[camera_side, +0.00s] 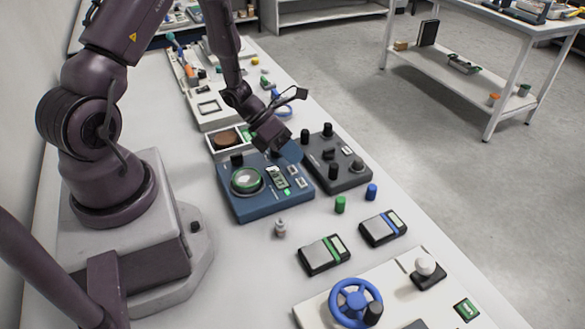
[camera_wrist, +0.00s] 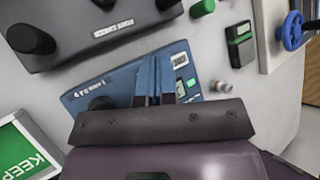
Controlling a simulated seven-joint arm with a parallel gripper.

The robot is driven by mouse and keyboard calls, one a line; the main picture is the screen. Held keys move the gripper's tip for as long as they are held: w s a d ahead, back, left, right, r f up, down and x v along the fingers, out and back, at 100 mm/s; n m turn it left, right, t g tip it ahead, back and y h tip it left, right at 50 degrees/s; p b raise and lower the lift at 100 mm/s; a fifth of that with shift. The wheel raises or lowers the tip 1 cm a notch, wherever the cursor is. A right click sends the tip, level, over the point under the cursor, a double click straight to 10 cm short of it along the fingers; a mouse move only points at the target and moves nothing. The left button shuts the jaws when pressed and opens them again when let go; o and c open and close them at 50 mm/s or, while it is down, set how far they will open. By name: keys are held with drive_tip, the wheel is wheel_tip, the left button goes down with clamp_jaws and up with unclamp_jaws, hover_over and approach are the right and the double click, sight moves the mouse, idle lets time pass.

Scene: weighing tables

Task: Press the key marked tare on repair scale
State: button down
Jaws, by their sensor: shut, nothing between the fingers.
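The blue scale (camera_side: 240,209) stands on the table in front of my arm, with a round green-rimmed pan (camera_side: 247,181), a small display panel (camera_side: 278,178) and small keys (camera_side: 297,177) on its top. I take it for the repair scale; no tare marking is readable. My gripper (camera_side: 291,152) is shut and empty, with bluish fingers, above the scale's back right side. In the wrist view the fingers (camera_wrist: 161,72) cover the middle of the scale (camera_wrist: 90,91), hiding part of its top. I cannot tell whether the fingertips touch it.
A dark box with several knobs (camera_side: 350,180) stands close right of the scale. A tray with a brown disc (camera_side: 225,139) is behind it. Green and blue cylinders (camera_side: 340,204), two small meters (camera_side: 318,256) and a blue handwheel (camera_side: 355,299) are nearer.

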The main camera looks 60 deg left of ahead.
sight(292, 167)
drive_tip(key=shift+f, duration=0.15)
drive_tip(key=shift+f, duration=0.25)
drive_tip(key=shift+f, duration=0.35)
idle(0.5)
idle(0.3)
drive_tip(key=shift+r, duration=0.8)
drive_tip(key=shift+r, duration=0.1)
drive_tip(key=shift+r, duration=2.4)
